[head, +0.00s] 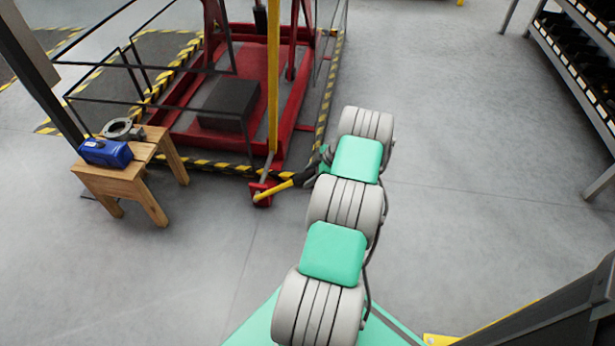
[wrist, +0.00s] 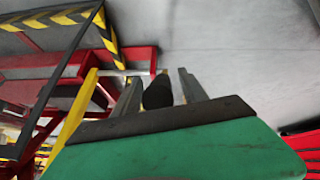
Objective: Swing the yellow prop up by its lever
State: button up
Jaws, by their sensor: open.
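The yellow prop (head: 273,85) stands upright at the front of the red frame, and its lower part shows at left in the wrist view (wrist: 78,118). Its yellow lever (head: 274,190) slants from the red foot (head: 261,196) up to the right, towards my gripper (head: 312,172). In the wrist view, my gripper's two grey fingers (wrist: 159,78) are apart, with the lever's black grip (wrist: 158,95) between them. I cannot tell whether either finger touches the grip. In the head view, my arm partly hides the gripper.
A wooden stool (head: 128,178) with a blue box (head: 106,152) and a grey metal ring part (head: 123,130) stands left of the prop. A black railing (head: 150,65) and the red frame (head: 190,125) lie behind. A shelf rack (head: 585,65) stands far right. The floor between is clear.

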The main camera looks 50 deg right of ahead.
jog(key=p+v, duration=0.1)
jog(key=v, duration=0.4)
jog(key=shift+r, duration=0.2)
